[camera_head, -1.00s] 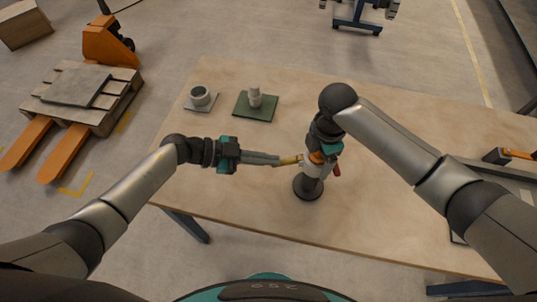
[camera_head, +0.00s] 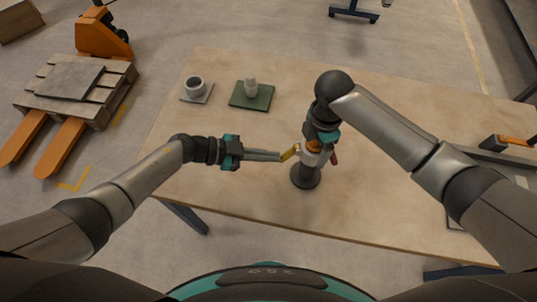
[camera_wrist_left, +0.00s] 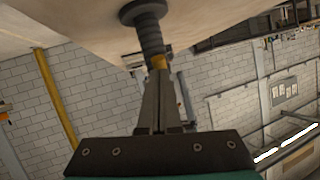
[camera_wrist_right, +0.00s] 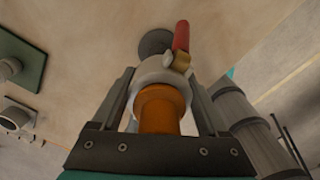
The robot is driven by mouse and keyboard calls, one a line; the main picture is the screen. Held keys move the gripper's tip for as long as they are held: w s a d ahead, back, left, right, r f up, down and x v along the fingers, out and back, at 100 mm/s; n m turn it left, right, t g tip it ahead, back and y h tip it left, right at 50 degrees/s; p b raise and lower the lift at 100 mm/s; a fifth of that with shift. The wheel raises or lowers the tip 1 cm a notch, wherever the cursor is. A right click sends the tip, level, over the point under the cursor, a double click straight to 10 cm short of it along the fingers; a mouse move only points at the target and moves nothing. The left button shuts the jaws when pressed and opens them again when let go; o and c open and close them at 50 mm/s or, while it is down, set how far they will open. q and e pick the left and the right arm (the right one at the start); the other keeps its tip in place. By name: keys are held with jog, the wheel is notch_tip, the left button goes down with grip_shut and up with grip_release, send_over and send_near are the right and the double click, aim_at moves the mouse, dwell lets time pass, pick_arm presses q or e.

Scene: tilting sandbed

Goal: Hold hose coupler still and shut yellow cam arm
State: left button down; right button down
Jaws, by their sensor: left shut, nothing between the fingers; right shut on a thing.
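The hose coupler (camera_head: 311,158) has a pale collar and an orange part, and stands on a dark ridged post (camera_head: 305,177). My right gripper (camera_head: 317,150) is shut around it from above; the right wrist view shows the pale collar (camera_wrist_right: 155,72) between the fingers, with the orange part (camera_wrist_right: 158,110) nearer. The yellow cam arm (camera_head: 289,153) sticks out on the coupler's left, slanting away from it. My left gripper (camera_head: 279,157) is shut and empty, its tips at the arm's outer end; contact is unclear. The left wrist view shows a bit of yellow (camera_wrist_left: 160,62) just beyond the tips. A red arm (camera_head: 334,158) is on the coupler's right side.
The wooden table (camera_head: 235,195) is clear around the post. A green mat (camera_head: 262,103) with a pale fitting and a grey plate (camera_head: 202,99) with a round cup lie at the back left. A tray (camera_head: 508,160) and orange-handled tool (camera_head: 515,141) are at the right.

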pick_arm(q)
jog(key=shift+r, duration=0.5)
jog(key=shift+s+a+r, duration=0.15)
jog(key=shift+a+r, duration=0.05)
jog(key=shift+a, duration=0.25)
jog(key=s+a+f, duration=0.1)
jog(key=a, duration=1.1)
jog(key=shift+s+f, duration=0.15)
jog(key=shift+s, duration=0.25)
